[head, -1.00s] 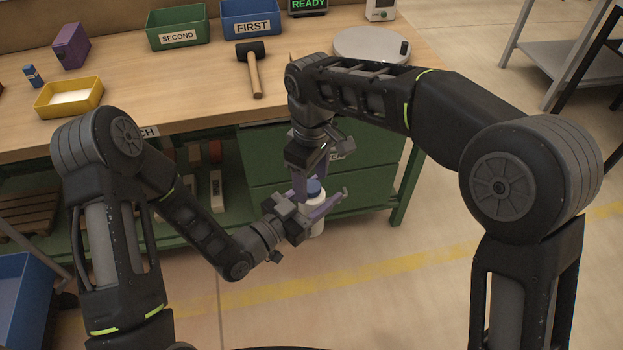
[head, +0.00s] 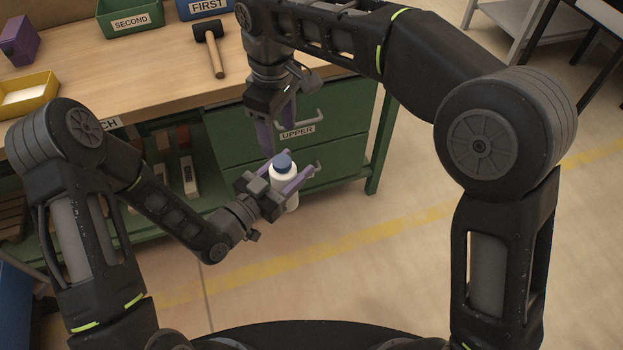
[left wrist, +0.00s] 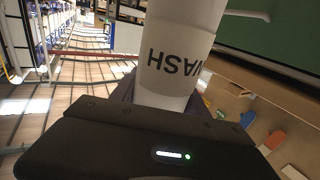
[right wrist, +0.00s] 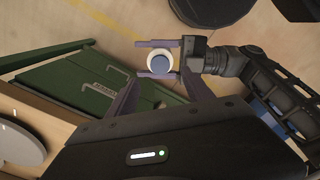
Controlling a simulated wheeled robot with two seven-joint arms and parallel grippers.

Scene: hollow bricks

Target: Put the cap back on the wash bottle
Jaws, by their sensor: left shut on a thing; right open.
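The white wash bottle (head: 286,174) is upright in my left gripper (head: 294,178), whose purple fingers are shut on its body. Its WASH label shows upside down in the left wrist view (left wrist: 178,65). The blue cap (head: 282,160) sits on top of the bottle; in the right wrist view the cap (right wrist: 159,65) is seen from above, centred on the white bottle top. I cannot tell how tightly it is seated. My right gripper (head: 272,138) is open and empty, above the cap and apart from it, with its fingers pointing down.
The bench with green drawers (head: 330,140) stands just behind the grippers. A mallet (head: 211,45), a yellow tray (head: 27,93), a green SECOND bin (head: 130,20) and a blue FIRST bin (head: 205,8) are on the bench. The floor right of the bottle is clear.

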